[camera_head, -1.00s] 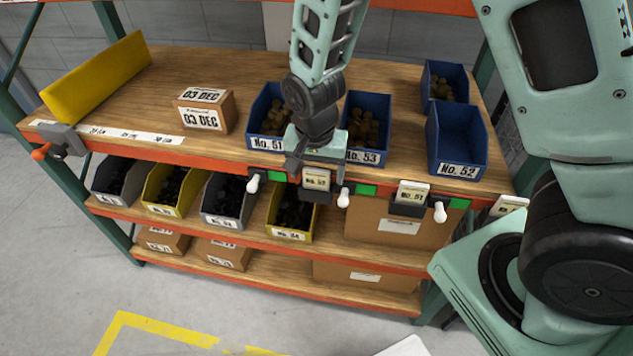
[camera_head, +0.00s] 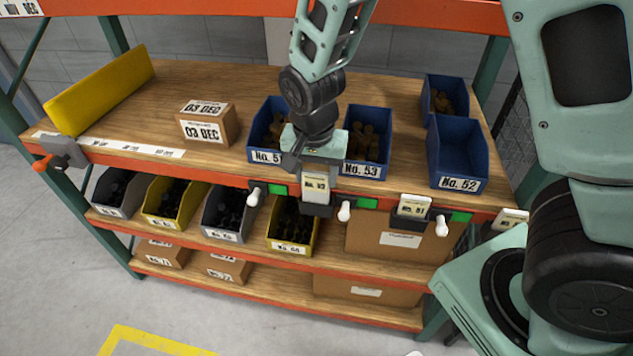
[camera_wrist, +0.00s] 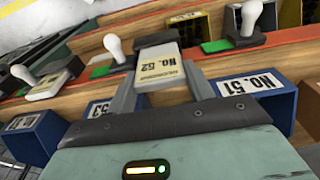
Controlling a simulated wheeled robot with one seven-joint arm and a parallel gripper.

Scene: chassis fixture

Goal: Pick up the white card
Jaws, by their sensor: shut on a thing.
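The white card (camera_head: 316,186), marked No. 52, is at the front edge of the shelf's top board. My gripper (camera_wrist: 161,82) is shut on it, one dark finger at each side, with the printed face showing in the wrist view (camera_wrist: 158,66). A dark holder (camera_head: 316,210) shows just below the card in the head view. I cannot tell whether the card's lower edge is still in the holder. My wrist hides part of the blue bins behind.
A second card (camera_head: 414,205) sits in a holder to the right, with another card (camera_head: 512,218) at the far right. White knobs (camera_head: 344,211) and green tags stick out along the edge. Blue bins (camera_head: 460,152) stand on the board behind. A cardboard box (camera_head: 207,122) stands left.

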